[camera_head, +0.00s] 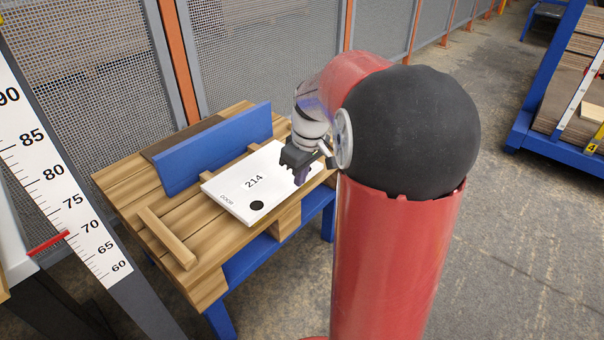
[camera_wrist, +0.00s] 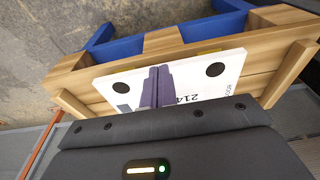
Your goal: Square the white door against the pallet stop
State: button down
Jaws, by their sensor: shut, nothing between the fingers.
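The white door (camera_head: 235,200) is a flat panel marked 214 with black discs, lying flat on the wooden pallet (camera_head: 190,215). It also shows in the wrist view (camera_wrist: 205,92). The blue upright board, the stop (camera_head: 215,148), stands along the door's far side. A narrow strip of wood shows between them; whether they touch anywhere is unclear. My gripper (camera_head: 301,178) is over the door's right part, pointing down. Its purple fingers are shut together, empty, in the wrist view (camera_wrist: 156,90). I cannot tell whether the tips touch the door.
A raised wooden strip (camera_head: 167,237) lies left of the door, apart from it. The pallet rests on a blue frame (camera_head: 265,255). Mesh fencing (camera_head: 260,50) stands behind. A measuring scale (camera_head: 60,180) is at left, and a blue cart (camera_head: 560,140) with boards at right.

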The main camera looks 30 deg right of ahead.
aim_at(280, 184)
jog(key=shift+w+a+f+b, duration=0.1)
jog(key=shift+w+f+b, duration=0.15)
jog(key=shift+f+b, duration=0.55)
jog(key=shift+w+a+f+b, duration=0.1)
jog(key=shift+w+f+b, duration=0.15)
jog(key=shift+f+b, duration=0.55)
jog(key=shift+w+a+f+b, duration=0.1)
jog(key=shift+w+f+b, duration=0.25)
jog(key=shift+f, duration=0.75)
jog(key=shift+w+r, duration=0.1)
jog(key=shift+r, duration=0.05)
jog(key=shift+w+a+p, duration=0.4)
jog(key=shift+w+p, duration=0.05)
jog(key=shift+w, duration=0.7)
jog(key=shift+w+a+p, duration=0.45)
jog(key=shift+w, duration=0.65)
jog(key=shift+w+a+p, duration=0.4)
jog(key=shift+w+p, duration=0.05)
jog(key=shift+w, duration=0.7)
jog(key=shift+s, duration=0.15)
jog(key=shift+s+d, duration=0.25)
jog(key=shift+s, duration=0.3)
jog(key=shift+s+d, duration=0.2)
jog(key=shift+s, duration=0.3)
notch_tip(280, 184, up, 7)
jog(key=p, duration=0.5)
